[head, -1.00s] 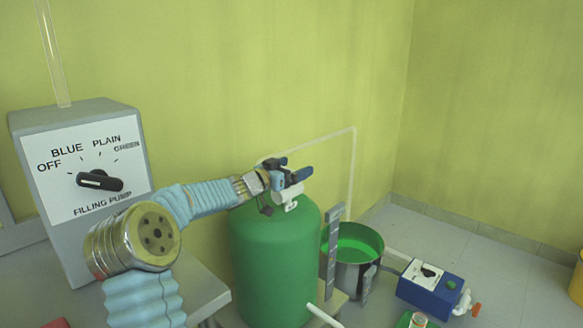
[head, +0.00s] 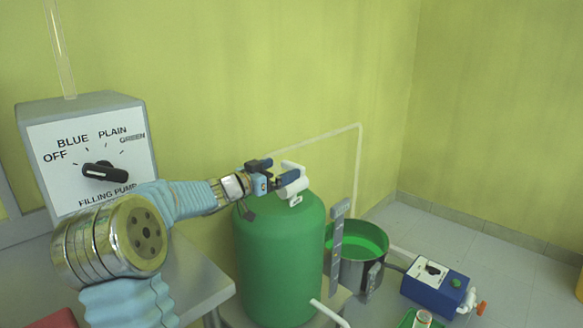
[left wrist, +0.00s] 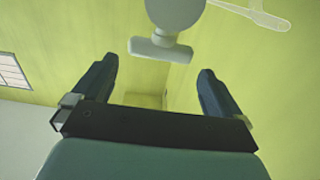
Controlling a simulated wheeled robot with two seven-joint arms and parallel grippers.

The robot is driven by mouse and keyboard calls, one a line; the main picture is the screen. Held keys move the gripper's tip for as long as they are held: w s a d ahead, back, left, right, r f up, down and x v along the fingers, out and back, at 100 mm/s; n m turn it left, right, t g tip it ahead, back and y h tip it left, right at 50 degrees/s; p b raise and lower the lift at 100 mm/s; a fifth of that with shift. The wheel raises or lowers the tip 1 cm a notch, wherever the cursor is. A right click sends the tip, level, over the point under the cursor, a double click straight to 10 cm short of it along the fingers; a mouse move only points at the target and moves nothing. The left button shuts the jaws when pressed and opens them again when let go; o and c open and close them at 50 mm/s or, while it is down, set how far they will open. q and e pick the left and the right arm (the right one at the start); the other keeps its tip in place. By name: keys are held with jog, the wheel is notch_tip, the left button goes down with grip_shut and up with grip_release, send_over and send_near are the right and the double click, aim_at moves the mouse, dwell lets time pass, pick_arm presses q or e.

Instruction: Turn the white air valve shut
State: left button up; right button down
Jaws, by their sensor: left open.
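The white air valve (head: 293,187) sits on top of the green tank (head: 280,262). In the left wrist view its pale bar-shaped handle (left wrist: 160,50) lies crosswise ahead of the fingers, at the top of the picture, with a round part above it. My left gripper (head: 279,179) is at the valve's left side in the head view, partly covering it. Its dark fingers (left wrist: 156,88) are spread, with nothing between them; the handle appears just beyond the fingertips. I cannot tell whether a finger touches the valve. My right gripper is not in view.
A grey filling-pump box (head: 88,150) with a black knob stands at left. Right of the tank are a metal pot (head: 364,271) with green contents and a blue box (head: 437,291) on the floor. A thin pipe (head: 359,165) rises behind the tank.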

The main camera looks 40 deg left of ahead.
pick_arm(q)
jog(key=s, duration=0.4)
jog(key=shift+s+a, duration=0.2)
dwell(0.4)
